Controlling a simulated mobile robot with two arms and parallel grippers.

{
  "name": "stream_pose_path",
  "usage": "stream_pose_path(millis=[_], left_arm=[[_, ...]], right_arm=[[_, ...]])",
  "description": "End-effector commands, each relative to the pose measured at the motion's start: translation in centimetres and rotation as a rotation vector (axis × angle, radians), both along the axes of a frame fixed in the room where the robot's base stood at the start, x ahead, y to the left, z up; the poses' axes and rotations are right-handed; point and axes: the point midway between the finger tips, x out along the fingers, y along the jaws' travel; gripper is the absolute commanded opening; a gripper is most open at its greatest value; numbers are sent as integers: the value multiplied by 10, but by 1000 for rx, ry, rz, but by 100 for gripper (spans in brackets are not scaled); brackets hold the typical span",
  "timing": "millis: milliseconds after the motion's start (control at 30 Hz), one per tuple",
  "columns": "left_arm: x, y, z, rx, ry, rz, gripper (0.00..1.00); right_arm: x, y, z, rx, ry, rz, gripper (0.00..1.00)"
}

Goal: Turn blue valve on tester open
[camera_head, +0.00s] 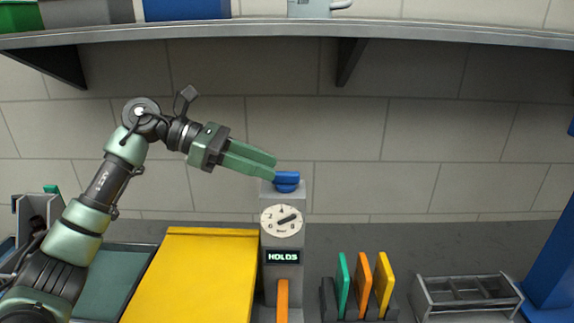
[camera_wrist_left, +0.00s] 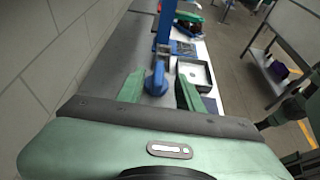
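The tester (camera_head: 298,215) is a grey upright column with a white round dial (camera_head: 282,221), a lit display reading "HOLDS" and an orange lever (camera_head: 282,298) low on its front. The blue valve (camera_head: 287,182) sits on top of the tester. My left gripper (camera_head: 274,165) reaches in from the left, its green fingertips just left of and slightly above the valve. In the left wrist view the blue valve (camera_wrist_left: 156,79) appears between the two spread fingers of the left gripper (camera_wrist_left: 160,88). I cannot tell whether they touch it. My right gripper is not in view.
A yellow panel (camera_head: 195,275) lies left of the tester. Right of it stand a rack with green, orange and yellow plates (camera_head: 362,288), a grey metal tray (camera_head: 467,292) and a blue post (camera_head: 552,265). A shelf (camera_head: 420,32) runs along the wall above my arm.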

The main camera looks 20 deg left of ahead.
Motion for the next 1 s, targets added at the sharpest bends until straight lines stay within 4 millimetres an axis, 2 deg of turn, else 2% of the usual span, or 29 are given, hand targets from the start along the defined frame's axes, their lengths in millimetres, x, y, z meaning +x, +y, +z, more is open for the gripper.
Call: stream_pose_path(millis=[100,300,633,667,700,800,1000], left_arm=[[5,-19,-5,-1,2,-3,36],[11,-39,-15,0,2,-1,36],[13,-44,-19,0,0,0,36],[13,-44,-19,0,0,0,34],[13,-44,-19,0,0,0,22],[13,-43,-19,0,0,0,0],[13,-43,-19,1,1,4,0]], right_arm=[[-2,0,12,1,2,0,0],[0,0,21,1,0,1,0],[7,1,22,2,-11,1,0],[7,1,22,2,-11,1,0],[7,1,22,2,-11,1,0],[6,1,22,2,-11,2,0],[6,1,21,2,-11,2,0]])
